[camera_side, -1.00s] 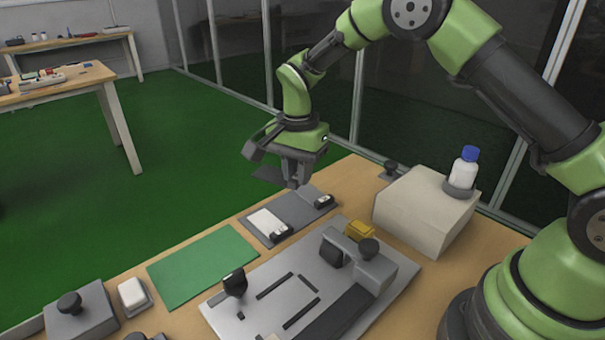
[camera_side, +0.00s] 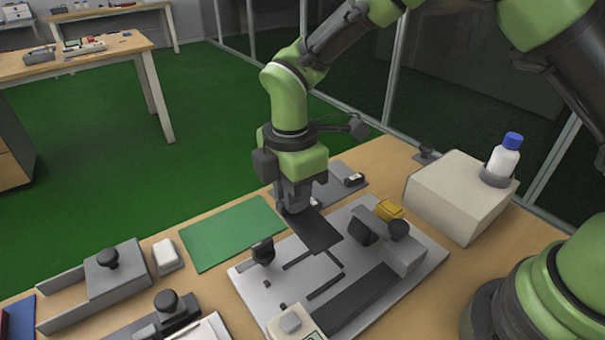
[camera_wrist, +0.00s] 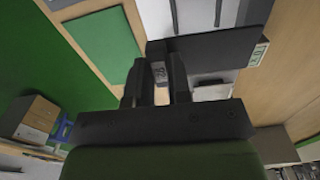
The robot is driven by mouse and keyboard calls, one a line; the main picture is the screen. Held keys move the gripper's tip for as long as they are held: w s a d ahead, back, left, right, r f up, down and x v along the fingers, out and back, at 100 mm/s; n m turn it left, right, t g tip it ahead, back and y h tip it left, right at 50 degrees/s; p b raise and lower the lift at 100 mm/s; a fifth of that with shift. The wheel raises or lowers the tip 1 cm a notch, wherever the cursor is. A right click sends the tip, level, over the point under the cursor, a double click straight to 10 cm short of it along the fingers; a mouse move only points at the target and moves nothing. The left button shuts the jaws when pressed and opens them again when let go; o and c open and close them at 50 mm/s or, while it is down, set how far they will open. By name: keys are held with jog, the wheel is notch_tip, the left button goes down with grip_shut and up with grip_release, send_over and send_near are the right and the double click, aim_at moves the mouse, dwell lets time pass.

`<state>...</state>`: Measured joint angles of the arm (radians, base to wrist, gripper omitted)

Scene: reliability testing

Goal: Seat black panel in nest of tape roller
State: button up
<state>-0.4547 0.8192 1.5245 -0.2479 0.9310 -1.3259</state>
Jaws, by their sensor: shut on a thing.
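My gripper (camera_side: 290,207) is shut on one end of the black panel (camera_side: 318,234), a thin flat dark plate. The panel reaches out to the right from the fingers, over the back edge of the tape roller's grey plate (camera_side: 262,288). In the wrist view, the fingers (camera_wrist: 158,82) stand at the panel's left end, and the panel (camera_wrist: 215,50) covers part of the plate. The nest's black bars (camera_side: 325,288) show in front of the panel, which appears apart from them. The tape roller has a dark roller (camera_side: 361,233) and a grey bracket with a black knob (camera_side: 398,230).
A green mat (camera_side: 232,232) lies left of the plate. A yellow block (camera_side: 389,209) sits near the roller. A white block (camera_side: 460,195) holds a blue-capped bottle (camera_side: 505,158) at right. A small labelled box (camera_side: 293,322) stands in front.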

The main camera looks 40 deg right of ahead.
aim_at(284, 290)
jog(key=s+a+n, duration=0.5)
jog(key=a+n, duration=0.1)
jog(key=n, duration=1.2)
jog(key=shift+s+d+f, duration=0.1)
jog(key=shift+d+f, duration=0.05)
jog(key=shift+f, duration=2.2)
jog(key=shift+s+d+f, duration=0.1)
jog(key=shift+f, duration=2.25)
jog(key=shift+f, duration=0.45)
jog(key=o, duration=0.9)
jog(key=shift+r, duration=3)
